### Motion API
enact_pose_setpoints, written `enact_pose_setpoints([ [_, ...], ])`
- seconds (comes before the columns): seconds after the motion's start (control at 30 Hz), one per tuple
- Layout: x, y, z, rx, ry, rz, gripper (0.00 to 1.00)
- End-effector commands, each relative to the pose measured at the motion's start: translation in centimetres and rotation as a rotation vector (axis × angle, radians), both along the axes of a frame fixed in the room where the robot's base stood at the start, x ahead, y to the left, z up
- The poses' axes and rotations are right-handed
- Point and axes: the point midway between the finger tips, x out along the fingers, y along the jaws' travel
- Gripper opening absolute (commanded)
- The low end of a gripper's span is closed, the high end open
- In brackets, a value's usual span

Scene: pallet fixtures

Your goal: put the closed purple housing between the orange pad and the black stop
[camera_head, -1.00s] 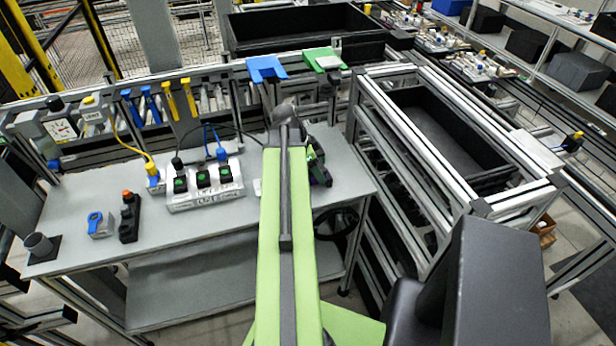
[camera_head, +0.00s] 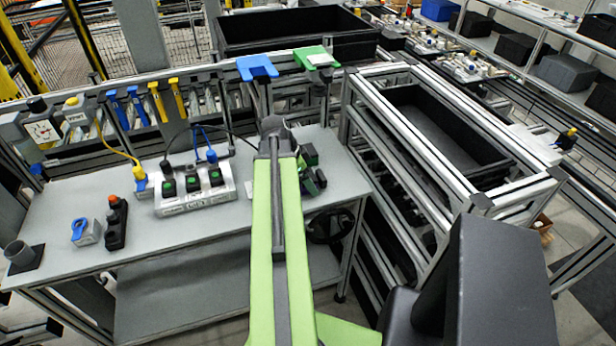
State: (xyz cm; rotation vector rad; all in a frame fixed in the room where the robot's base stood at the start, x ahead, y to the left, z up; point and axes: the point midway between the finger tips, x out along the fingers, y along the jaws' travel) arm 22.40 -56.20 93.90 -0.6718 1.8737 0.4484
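My arm reaches away from me over the grey workbench (camera_head: 60,215), and its far end stands near the bench's right part. My gripper is hidden behind the arm, so I cannot see its fingers or what they hold. A small dark item with green parts (camera_head: 311,168) shows just right of the arm's end, partly covered by it. I cannot tell whether this is the purple housing; no clear purple shows now. I cannot make out the orange pad or the black stop.
A grey box with green-topped black sockets (camera_head: 195,188) stands left of my arm. A black device with an orange top (camera_head: 115,222) and a small blue-and-grey device (camera_head: 86,231) lie further left. Blue (camera_head: 257,67) and green (camera_head: 316,58) holders stand behind. A framed black bin (camera_head: 440,135) is at right.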

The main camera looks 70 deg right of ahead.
Motion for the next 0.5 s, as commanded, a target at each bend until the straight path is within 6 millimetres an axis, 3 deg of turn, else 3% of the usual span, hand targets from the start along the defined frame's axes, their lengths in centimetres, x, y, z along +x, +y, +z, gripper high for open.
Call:
enact_pose_setpoints([
  [0.27,0.1,0.1,1.1,0.0,0.0,0.0,0.87],
  [0.5,1.2,1.1,5.4,0.0,0.0,0.001,0.87],
])
